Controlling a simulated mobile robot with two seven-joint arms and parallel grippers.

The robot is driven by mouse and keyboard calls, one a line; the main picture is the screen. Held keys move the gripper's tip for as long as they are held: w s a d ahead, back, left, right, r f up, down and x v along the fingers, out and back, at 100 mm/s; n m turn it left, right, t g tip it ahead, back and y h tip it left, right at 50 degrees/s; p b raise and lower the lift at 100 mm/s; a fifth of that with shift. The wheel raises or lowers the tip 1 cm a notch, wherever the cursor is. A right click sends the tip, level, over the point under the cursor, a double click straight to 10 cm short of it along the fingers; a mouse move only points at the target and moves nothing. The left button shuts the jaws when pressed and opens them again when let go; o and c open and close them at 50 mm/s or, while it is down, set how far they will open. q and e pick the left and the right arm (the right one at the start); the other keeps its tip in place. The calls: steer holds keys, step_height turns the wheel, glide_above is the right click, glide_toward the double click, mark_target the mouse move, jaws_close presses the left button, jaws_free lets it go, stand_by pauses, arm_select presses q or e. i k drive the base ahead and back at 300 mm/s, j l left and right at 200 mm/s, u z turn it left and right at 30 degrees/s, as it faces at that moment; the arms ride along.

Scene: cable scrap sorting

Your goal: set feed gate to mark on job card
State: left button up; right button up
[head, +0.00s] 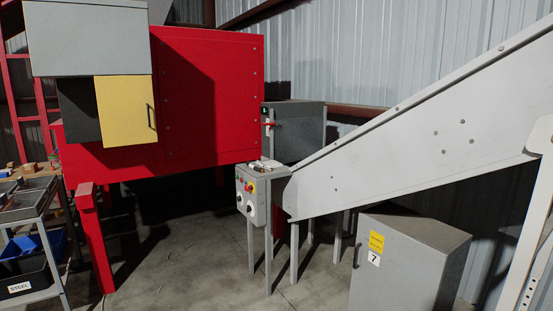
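Neither of my grippers shows in the head view. A grey box (305,135) beside the red machine carries a small red lever (270,122) and a small dark plate with a light mark; I cannot tell whether this is the feed gate or read its setting. A pale flat item (265,163) lies on top of the grey control box (262,199); it may be the job card, but no writing is legible. The control box has a red button, other small buttons and dials on its front.
The large red machine (210,95) has a yellow door (125,110) with a handle. A grey sloping conveyor (400,140) rises to the right. A grey cabinet (400,270) marked 7 stands below. A cart with a STEEL bin (22,285) is at left. Floor (190,270) is clear.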

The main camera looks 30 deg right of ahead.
mark_target(295, 139)
steer(key=i+l+z, duration=0.1)
steer(key=i+l, duration=0.2)
steer(key=l, duration=0.2)
steer(key=i+l, duration=0.35)
steer(key=l, duration=0.15)
steer(key=i+l+z, duration=0.15)
steer(key=i+l, duration=0.15)
steer(key=l, duration=0.25)
